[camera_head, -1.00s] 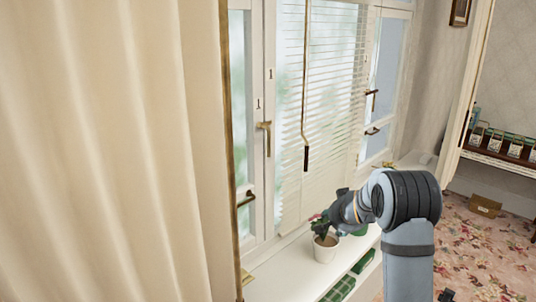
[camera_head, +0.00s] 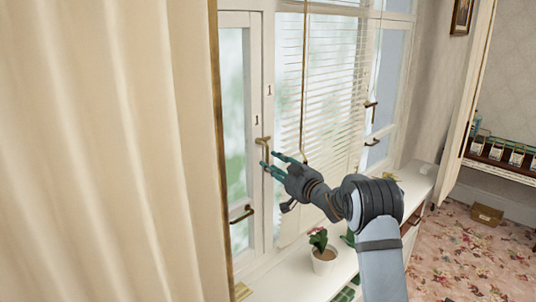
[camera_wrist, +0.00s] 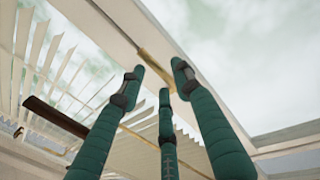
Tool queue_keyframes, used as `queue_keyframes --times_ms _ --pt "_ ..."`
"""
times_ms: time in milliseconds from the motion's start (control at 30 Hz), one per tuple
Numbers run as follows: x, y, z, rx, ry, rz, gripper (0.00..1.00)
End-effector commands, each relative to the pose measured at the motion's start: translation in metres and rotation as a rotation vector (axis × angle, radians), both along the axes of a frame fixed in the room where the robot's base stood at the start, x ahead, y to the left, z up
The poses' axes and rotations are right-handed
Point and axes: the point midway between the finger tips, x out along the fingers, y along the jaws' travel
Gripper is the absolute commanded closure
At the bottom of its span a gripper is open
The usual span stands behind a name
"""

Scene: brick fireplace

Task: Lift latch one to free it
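Latch one, a brass L-shaped latch (camera_head: 263,141), is on the white window frame below two small "1" marks. Its handle hangs down. My gripper (camera_head: 270,158) is raised in front of it, with teal fingers spread open toward the handle. In the wrist view, the brass latch (camera_wrist: 155,70) lies just beyond and between the fingertips of my gripper (camera_wrist: 158,82). Nothing is held. I cannot tell whether a fingertip touches the latch.
A cream curtain (camera_head: 100,150) covers the left. White blinds (camera_head: 325,90) with a hanging wand are right of the latch. A dark handle (camera_head: 241,213) is lower left. A potted flower (camera_head: 322,258) stands on the sill below. Other handles (camera_head: 371,105) are on the right window.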

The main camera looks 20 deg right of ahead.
Motion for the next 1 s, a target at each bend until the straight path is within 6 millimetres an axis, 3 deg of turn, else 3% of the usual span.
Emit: queue_keyframes --times_ms 233,600,1000 --pt "0.031 0.004 0.002 0.0 0.001 -0.002 0.67" --pt "0.035 0.004 -0.001 0.0 0.0 -0.002 0.67" --pt "0.035 0.004 -0.001 0.0 0.0 -0.002 0.91"
